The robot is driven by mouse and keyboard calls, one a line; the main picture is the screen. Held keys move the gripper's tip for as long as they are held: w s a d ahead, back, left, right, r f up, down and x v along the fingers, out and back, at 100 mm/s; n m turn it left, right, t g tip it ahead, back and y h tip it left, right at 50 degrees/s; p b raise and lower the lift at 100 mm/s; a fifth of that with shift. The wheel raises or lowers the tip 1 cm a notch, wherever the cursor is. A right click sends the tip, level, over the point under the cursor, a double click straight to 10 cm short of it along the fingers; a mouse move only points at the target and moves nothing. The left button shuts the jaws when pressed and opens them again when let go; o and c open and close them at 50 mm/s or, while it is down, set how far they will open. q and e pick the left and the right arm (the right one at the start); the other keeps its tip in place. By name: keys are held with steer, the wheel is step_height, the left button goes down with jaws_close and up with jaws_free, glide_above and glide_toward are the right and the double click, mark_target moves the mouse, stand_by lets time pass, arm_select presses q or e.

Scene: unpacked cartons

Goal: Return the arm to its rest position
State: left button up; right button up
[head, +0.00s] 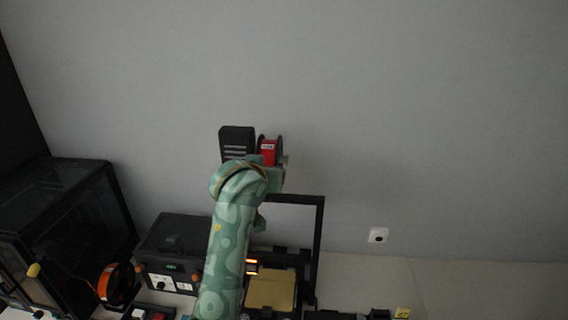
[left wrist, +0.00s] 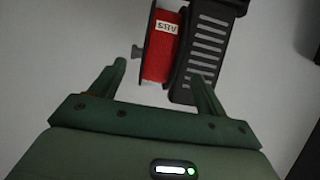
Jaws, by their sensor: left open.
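My left arm (head: 231,235), patterned in green, rises from the bottom of the head view toward the top of a black frame. Its gripper is mostly hidden behind the wrist there. In the left wrist view my left gripper (left wrist: 160,72) is open, with its two green fingers apart. A red spool (left wrist: 160,48) with a white label shows beyond and between the fingertips; I cannot tell whether they touch it. The same red spool (head: 269,150) shows just above the wrist in the head view. My right gripper is not in view.
A black slotted box (head: 237,142) stands beside the spool. The black printer frame (head: 321,235) and its tan plate (head: 271,290) are right of the arm. A dark box (head: 172,240), an orange spool (head: 110,283) and a dark enclosure (head: 75,215) are left. Free wall lies right.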

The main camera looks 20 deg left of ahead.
arm_select(q)
steer(key=s+a+f+m+g+y, duration=0.1)
steer(key=s+a+f+m+g, duration=0.15)
steer(key=s+f, duration=0.9)
steer(key=s+a+f+m+g, duration=0.15)
steer(key=s+f+m, duration=0.3)
steer(key=s, duration=0.45)
steer(key=s+a+f+m+g, duration=0.1)
steer(key=s+f+m+g, duration=0.15)
steer(key=s+f, duration=0.5)
steer(key=s+d+f+g+h+b, duration=0.1)
steer(key=s+d+f+b, duration=0.15)
steer(key=f+b, duration=1.25)
steer(key=s+d+f+g+h+b, duration=0.1)
steer(key=s+d+f+h+b, duration=0.15)
steer(key=f, duration=2.55)
steer(key=s+f+n+g+b, duration=0.1)
steer(key=s+f+b, duration=0.5)
steer(key=s+f, duration=0.4)
steer(key=s+f+n+g+b, duration=0.2)
steer(key=s+f+b, duration=0.5)
steer(key=f, duration=1.1)
steer(key=s, duration=0.3)
steer(key=shift+s+a, duration=0.2)
steer(key=shift+s, duration=0.1)
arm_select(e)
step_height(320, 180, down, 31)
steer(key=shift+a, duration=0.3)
